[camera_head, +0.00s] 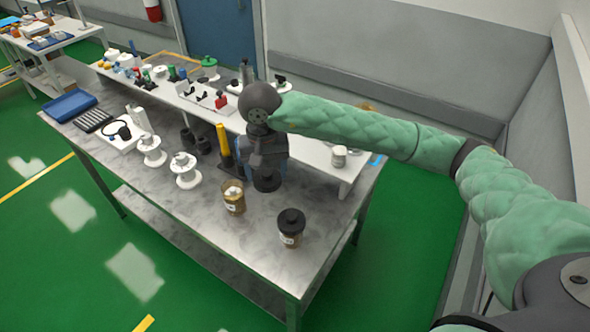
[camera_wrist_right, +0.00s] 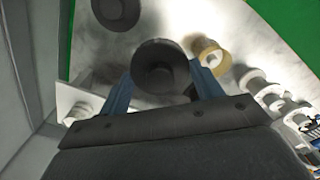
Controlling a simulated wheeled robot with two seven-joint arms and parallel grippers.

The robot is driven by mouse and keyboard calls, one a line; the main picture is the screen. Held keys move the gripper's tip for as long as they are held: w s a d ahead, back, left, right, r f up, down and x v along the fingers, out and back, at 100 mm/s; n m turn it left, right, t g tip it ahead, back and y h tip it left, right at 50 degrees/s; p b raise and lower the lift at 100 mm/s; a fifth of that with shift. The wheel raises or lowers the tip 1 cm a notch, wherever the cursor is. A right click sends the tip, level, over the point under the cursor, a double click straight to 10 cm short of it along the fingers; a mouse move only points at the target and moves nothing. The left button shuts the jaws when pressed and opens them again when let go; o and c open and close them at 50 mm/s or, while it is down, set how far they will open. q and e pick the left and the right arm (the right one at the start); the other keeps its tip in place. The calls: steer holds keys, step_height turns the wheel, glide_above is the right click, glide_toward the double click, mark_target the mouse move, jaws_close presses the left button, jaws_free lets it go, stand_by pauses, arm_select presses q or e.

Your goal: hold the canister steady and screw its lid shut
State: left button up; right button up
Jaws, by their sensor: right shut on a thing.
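My right gripper (camera_head: 267,174) is above the steel table, pointing down. Its blue fingers (camera_wrist_right: 164,90) are shut on a dark round piece (camera_wrist_right: 160,68), which shows as a dark cylinder below the gripper in the head view (camera_head: 266,183). I cannot tell whether it is a lid, or whether it touches the table. An open amber canister (camera_head: 233,197) with pale contents stands upright, in front and to the left of the gripper; its rim shows in the right wrist view (camera_wrist_right: 206,50). Another canister (camera_head: 290,229) with a black top stands nearer the table's front right. My left gripper is out of view.
White spools (camera_head: 186,172), a yellow-handled tool (camera_head: 223,142) and dark cups (camera_head: 188,140) stand left of the gripper. A raised white shelf (camera_head: 215,112) with bottles runs behind. A small white jar (camera_head: 339,156) stands at the right. The table's front strip is mostly clear.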

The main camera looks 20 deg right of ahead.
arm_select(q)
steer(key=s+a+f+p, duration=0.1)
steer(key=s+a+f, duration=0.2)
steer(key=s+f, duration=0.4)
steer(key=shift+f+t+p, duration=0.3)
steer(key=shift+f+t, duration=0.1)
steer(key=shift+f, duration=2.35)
arm_select(e)
steer(key=w+a+n, duration=0.4)
steer(key=w+a, duration=0.3)
steer(key=a, duration=0.2)
steer(key=shift+r+n, duration=0.2)
steer(key=shift+n, duration=0.1)
steer(key=shift+w+d, duration=0.1)
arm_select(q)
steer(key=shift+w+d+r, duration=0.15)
